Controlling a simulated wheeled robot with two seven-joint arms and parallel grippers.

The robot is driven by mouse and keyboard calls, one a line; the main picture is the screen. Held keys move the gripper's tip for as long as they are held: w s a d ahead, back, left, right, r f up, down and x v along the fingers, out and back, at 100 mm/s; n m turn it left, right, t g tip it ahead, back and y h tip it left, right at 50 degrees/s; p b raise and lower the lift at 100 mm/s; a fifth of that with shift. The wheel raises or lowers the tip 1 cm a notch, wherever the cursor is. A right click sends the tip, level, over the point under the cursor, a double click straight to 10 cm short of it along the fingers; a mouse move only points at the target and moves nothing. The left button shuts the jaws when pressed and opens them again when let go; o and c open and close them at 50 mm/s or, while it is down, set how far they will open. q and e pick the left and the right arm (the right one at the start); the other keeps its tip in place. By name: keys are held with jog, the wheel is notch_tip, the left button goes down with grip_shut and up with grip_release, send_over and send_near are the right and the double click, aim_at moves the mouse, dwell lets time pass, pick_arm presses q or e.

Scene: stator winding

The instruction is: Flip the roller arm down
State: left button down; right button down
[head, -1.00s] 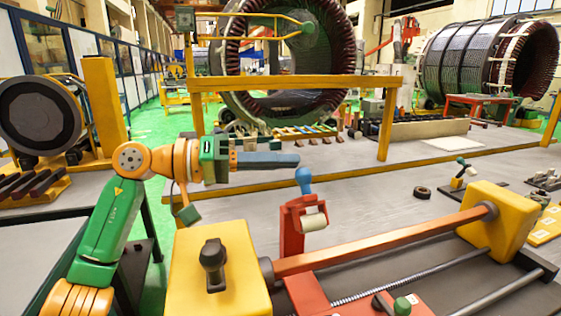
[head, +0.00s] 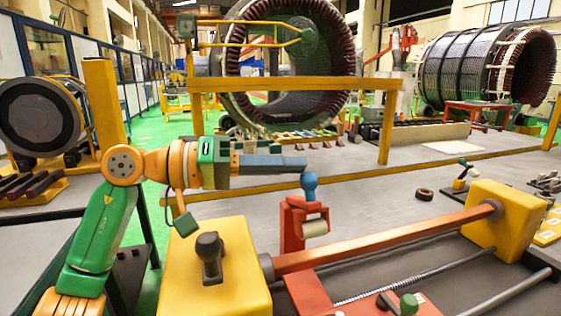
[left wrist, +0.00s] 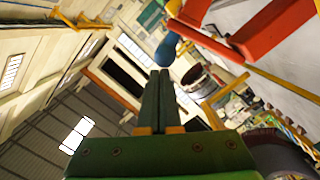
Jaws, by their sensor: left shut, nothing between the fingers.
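The roller arm is a red bracket (head: 292,222) with a cream roller (head: 314,228) and a blue knob (head: 309,184) on top. It stands upright behind the orange bar. My left gripper (head: 304,163) is shut and empty, its fingertips just above and beside the blue knob. I cannot tell whether they touch it. In the left wrist view the shut fingers (left wrist: 160,75) point at the blue knob (left wrist: 167,48), with the red arm (left wrist: 270,35) at upper right. My right gripper is not in view.
An orange bar (head: 385,243) runs between a yellow block with a black knob (head: 215,270) and another yellow block (head: 492,220). A threaded rod (head: 410,279) lies in front. A yellow rail (head: 300,84) stands behind. The grey surface behind the bar is mostly clear.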

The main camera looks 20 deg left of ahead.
pick_arm(q)
jog(key=shift+s+d+f+b, duration=0.5)
jog(key=shift+s+f+b, duration=0.2)
jog(key=shift+b, duration=0.2)
jog(key=shift+s+a, duration=0.1)
jog(key=b+v, duration=0.1)
jog(key=v, duration=0.6)
dwell(0.3)
